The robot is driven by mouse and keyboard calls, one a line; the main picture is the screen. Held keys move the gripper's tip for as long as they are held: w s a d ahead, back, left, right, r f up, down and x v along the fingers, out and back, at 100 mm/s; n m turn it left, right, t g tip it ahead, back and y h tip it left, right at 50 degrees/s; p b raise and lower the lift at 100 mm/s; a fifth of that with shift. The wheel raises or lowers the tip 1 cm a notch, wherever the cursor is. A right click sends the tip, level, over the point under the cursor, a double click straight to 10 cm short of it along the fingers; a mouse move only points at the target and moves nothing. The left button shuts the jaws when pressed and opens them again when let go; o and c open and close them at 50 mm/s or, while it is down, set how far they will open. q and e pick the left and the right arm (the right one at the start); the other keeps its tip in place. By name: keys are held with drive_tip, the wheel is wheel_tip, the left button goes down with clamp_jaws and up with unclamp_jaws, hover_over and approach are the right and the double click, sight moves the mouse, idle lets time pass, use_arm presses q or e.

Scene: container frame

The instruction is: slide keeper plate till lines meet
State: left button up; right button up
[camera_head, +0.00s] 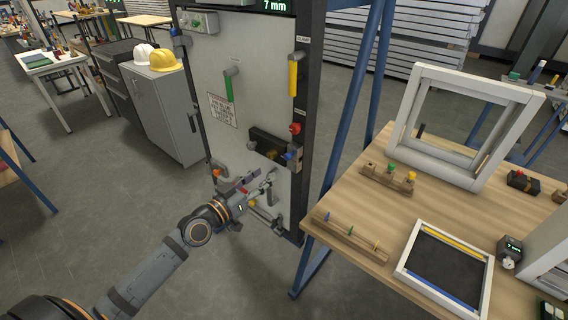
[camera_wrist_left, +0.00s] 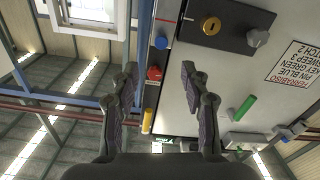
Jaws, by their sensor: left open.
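A grey door panel (camera_head: 245,95) stands upright in a dark frame. A black lock case (camera_head: 268,146) with a brass cylinder (camera_wrist_left: 210,27) is on the panel near its right edge. A small grey keeper plate (camera_head: 295,158) is on the frame post beside the case, with a blue knob (camera_head: 286,156) next to it. The blue knob also shows in the left wrist view (camera_wrist_left: 161,42). My left gripper (camera_head: 268,183) is open and empty, below the lock case. My right gripper is out of view.
A red knob (camera_head: 295,128) and yellow handle (camera_head: 293,75) are higher on the post; a green handle (camera_head: 229,87) is on the door. A wooden table (camera_head: 345,215) with a white frame (camera_head: 418,105) stands right. A display (camera_head: 272,6) reads 7 mm.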

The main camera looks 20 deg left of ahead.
sight(286, 158)
use_arm(q)
drive_tip(key=p+x, duration=0.1)
drive_tip(key=x, duration=0.9)
drive_tip(key=shift+w+f, duration=0.1)
drive_tip(key=shift+w, duration=0.2)
clamp_jaws()
drive_tip(key=shift+f, duration=0.15)
